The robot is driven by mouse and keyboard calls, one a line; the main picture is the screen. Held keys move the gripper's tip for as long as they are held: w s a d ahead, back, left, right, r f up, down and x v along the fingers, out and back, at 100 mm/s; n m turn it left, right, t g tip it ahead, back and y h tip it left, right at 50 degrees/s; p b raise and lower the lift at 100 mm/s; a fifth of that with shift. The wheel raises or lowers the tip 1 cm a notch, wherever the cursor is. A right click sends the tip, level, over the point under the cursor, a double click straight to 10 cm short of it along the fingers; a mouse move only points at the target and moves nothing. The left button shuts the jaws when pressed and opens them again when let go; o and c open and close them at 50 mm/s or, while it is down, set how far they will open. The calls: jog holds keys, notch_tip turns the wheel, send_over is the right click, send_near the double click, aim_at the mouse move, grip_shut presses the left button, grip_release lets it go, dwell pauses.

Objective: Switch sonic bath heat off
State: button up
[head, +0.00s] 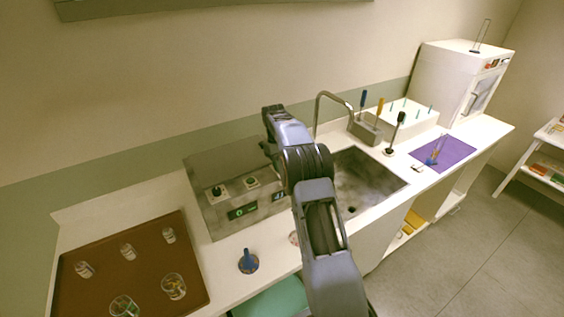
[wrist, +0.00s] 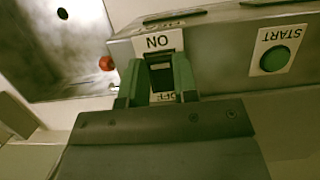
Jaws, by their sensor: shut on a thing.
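The switch's position is hard to tell. In the head view my arm hides the gripper and the switch.
A green START button (wrist: 274,58) is beside the switch. A sink (head: 372,178) with a tap lies right of the bath. A brown tray (head: 190,262) with several glass vessels and a blue-handled item (head: 248,261) stand at the left and front.

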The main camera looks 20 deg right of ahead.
jog(key=o, duration=0.9)
jog(key=shift+v, duration=3.7)
